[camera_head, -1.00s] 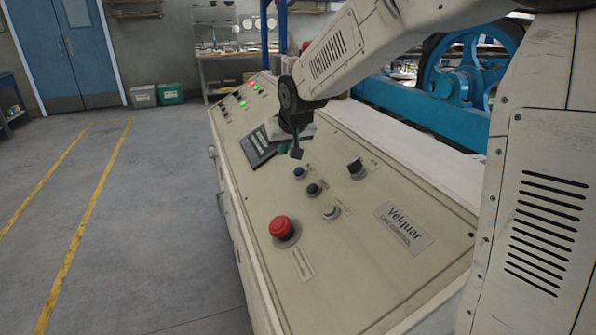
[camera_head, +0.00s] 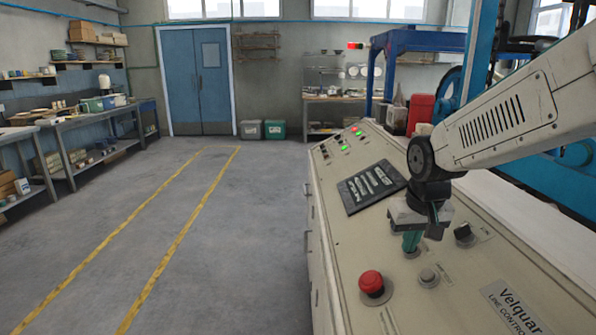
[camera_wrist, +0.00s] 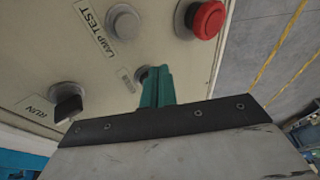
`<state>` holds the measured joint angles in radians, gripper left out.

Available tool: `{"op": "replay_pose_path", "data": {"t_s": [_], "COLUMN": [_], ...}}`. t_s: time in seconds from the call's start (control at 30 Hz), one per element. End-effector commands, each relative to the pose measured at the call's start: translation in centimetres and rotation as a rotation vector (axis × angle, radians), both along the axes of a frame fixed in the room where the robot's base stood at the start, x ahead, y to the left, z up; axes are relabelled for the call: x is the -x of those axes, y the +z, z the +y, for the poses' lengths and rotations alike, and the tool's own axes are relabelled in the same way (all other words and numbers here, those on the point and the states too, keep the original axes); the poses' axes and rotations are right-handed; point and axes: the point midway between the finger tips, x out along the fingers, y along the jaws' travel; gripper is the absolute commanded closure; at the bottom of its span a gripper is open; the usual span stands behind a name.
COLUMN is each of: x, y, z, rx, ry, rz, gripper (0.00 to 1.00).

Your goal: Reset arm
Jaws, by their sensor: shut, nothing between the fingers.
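My gripper (camera_head: 411,243) hangs over the sloped control panel (camera_head: 345,240), its teal fingers pointing down and closed together, with nothing held. In the wrist view the closed fingers (camera_wrist: 157,86) stand in front of a small dark button (camera_wrist: 142,73) and partly hide it. I cannot tell whether they touch it. The red mushroom button (camera_head: 371,283) is below and left of the gripper in the head view. It also shows at the top of the wrist view (camera_wrist: 208,19), near the grey LAMP TEST button (camera_wrist: 123,20). The black RUN knob (camera_wrist: 68,103) is at left.
A dark keypad plate (camera_head: 371,186) and lit green and red indicators (camera_head: 344,148) are farther up the panel. Blue machinery (camera_head: 455,100) stands behind the panel. Open floor (camera_head: 230,250) with yellow lines lies to the left, with workbenches (camera_head: 100,120) along the far-left wall.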

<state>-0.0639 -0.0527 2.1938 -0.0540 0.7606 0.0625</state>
Motion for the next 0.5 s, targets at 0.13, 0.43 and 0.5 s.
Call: {"op": "replay_pose_path", "data": {"t_s": [0.13,0.43,0.5], "x": [7.8,21.7,23.8], "y": [1.4,3.0,3.1], "z": [-0.8,-1.8,-1.9], "rx": [0.001,-0.014,-0.018], "ry": [-0.004,-0.014,-0.018], "rz": [0.108,0.23,0.229], "gripper": [1.0,1.0,1.0]}}
